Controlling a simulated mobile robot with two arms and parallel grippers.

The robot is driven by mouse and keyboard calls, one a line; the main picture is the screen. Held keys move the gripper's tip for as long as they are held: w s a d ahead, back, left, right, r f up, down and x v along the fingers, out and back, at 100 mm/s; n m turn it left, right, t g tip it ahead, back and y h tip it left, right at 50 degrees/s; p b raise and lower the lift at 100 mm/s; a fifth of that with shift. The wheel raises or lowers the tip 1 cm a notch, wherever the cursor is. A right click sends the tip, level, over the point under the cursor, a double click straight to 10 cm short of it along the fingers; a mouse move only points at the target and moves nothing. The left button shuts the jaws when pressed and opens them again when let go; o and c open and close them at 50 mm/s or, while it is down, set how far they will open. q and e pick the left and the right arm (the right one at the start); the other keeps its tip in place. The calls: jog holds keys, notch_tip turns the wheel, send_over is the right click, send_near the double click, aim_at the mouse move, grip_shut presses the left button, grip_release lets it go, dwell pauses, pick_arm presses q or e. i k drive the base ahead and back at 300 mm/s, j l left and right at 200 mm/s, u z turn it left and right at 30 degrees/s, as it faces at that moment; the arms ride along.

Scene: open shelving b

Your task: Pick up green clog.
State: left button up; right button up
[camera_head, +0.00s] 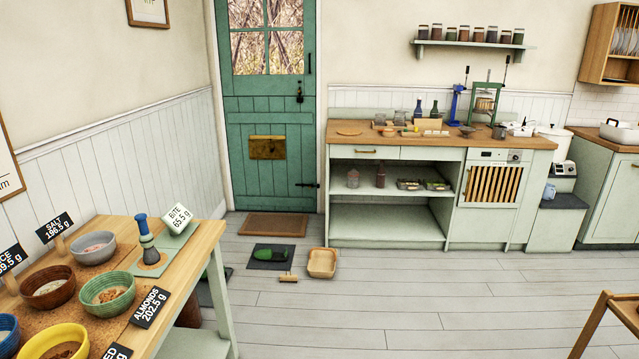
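A dark green clog (279,254) lies on a dark mat (260,264) on the floor, in front of the brown doormat and the green door. A second green shape (228,272) shows on the floor to its left, mostly hidden behind the table's leg; I cannot tell what it is. Neither of my grippers is in view.
A wooden tray (322,263) and a small wooden-handled brush (288,278) lie near the mat. A table with bowls (208,240) fills the lower left. A shelved counter (390,236) stands behind to the right. The floor (400,305) in the middle is clear. A wooden stand (606,303) is at lower right.

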aim_at(268, 254)
jog(key=i, duration=2.4)
